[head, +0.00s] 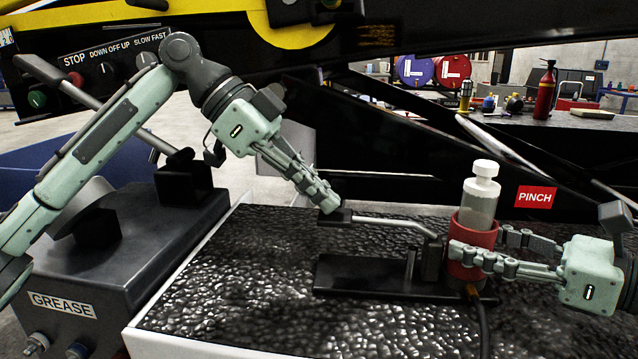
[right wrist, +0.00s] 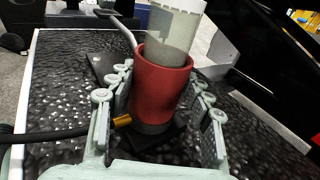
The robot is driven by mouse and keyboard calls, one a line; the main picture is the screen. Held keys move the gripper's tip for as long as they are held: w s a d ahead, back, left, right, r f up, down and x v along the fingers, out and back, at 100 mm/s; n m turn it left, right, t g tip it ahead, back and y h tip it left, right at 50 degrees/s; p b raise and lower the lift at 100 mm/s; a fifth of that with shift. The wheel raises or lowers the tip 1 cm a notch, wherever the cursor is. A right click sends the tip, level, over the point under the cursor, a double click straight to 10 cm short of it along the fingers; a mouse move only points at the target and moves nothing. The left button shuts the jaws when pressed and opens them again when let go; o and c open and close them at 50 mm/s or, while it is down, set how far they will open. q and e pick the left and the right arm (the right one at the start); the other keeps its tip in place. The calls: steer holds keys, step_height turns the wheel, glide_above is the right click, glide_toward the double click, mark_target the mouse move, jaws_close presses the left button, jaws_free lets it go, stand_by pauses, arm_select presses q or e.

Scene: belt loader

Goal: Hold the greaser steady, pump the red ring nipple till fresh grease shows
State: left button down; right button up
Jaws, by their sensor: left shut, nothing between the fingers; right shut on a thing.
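The greaser (head: 474,228) stands upright on a black base plate (head: 365,276), with a red body, a clear reservoir and a white cap. My right gripper (head: 478,250) is shut around its red body; the right wrist view shows fingers on both sides of the red body (right wrist: 162,88). A pump lever (head: 395,223) reaches left from the greaser to a black grip (head: 341,216). My left gripper (head: 328,203) is shut and empty, its fingertips at the grip, seemingly touching it. A black hose (right wrist: 60,134) leaves a brass fitting (right wrist: 122,121). I cannot make out the red ring nipple or any fresh grease.
The greaser's base sits on a dark textured mat (head: 250,270) with free room at front left. A grey box labelled GREASE (head: 62,304) stands at left. The loader's black frame, with a red PINCH sign (head: 535,197), rises behind. A STOP panel (head: 100,70) is upper left.

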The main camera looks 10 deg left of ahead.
arm_select(q)
steer(key=f+h, duration=0.1)
steer(key=f, duration=0.1)
steer(key=f+h, duration=0.1)
steer(key=f, duration=0.1)
steer(key=a+f+h, duration=0.1)
steer(key=shift+f, duration=0.4)
steer(key=shift+s+f, duration=0.1)
steer(key=shift+f, duration=0.5)
steer(key=d+r+v, duration=0.1)
steer(key=r+v, duration=0.1)
steer(key=v, duration=1.1)
steer(key=shift+r, duration=0.25)
